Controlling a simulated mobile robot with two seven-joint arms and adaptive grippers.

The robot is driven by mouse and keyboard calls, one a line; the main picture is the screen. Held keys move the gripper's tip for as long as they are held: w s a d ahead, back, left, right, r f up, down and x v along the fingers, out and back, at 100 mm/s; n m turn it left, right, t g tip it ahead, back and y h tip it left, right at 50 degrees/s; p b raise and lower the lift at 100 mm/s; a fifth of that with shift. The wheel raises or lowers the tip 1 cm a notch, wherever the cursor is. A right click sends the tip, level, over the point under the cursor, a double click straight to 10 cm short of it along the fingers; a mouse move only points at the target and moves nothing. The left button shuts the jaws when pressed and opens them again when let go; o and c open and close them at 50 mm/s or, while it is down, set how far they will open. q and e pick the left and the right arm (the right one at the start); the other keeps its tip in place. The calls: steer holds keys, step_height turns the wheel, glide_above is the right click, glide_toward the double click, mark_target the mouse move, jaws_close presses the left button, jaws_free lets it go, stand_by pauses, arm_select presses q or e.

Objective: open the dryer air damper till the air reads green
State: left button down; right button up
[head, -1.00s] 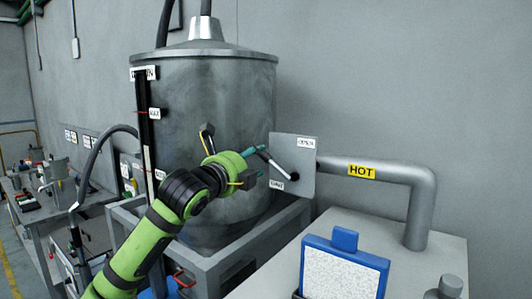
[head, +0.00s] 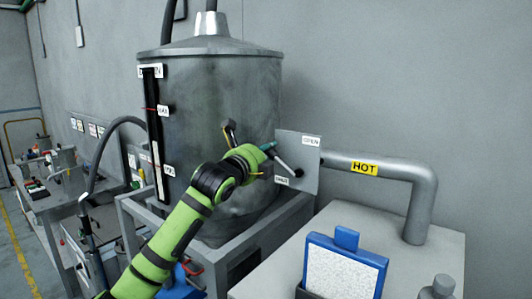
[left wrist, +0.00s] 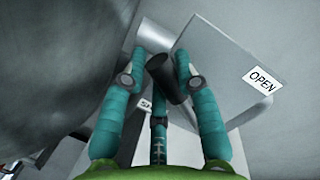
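The damper plate (head: 309,160) stands beside the grey tank, with an OPEN label (head: 311,141) at its top and a SHUT label (head: 281,180) at its lower left. Its lever (head: 287,165) slants up and left from a dark pivot, between the two labels. My left gripper (head: 269,148) is at the lever's upper end. In the left wrist view, the teal fingers of my left gripper (left wrist: 160,62) stand apart on both sides of the lever's dark grip (left wrist: 165,78). Firm contact cannot be told. My right gripper is not in view. No air reading shows clearly.
The grey tank (head: 215,95) is close behind my left arm. A pipe marked HOT (head: 400,172) runs right from the plate. A blue-framed white panel (head: 340,270) stands on the grey cabinet (head: 440,250) at the front right.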

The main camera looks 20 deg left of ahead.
mark_target(280, 140)
arm_select(q)
steer(key=shift+s+d+r+m, duration=0.1)
steer(key=shift+d+r+m, duration=0.1)
steer(key=shift+r+m, duration=0.25)
steer(key=shift+s+d+r+m+t, duration=0.15)
steer(key=shift+d+r+m+t, duration=0.2)
steer(key=shift+r+m, duration=0.35)
steer(key=shift+s+d+r+m, duration=0.15)
steer(key=shift+d+m, duration=0.3)
steer(key=shift+m, duration=0.4)
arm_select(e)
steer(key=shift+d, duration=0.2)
arm_select(q)
steer(key=c, duration=0.9)
jaws_free()
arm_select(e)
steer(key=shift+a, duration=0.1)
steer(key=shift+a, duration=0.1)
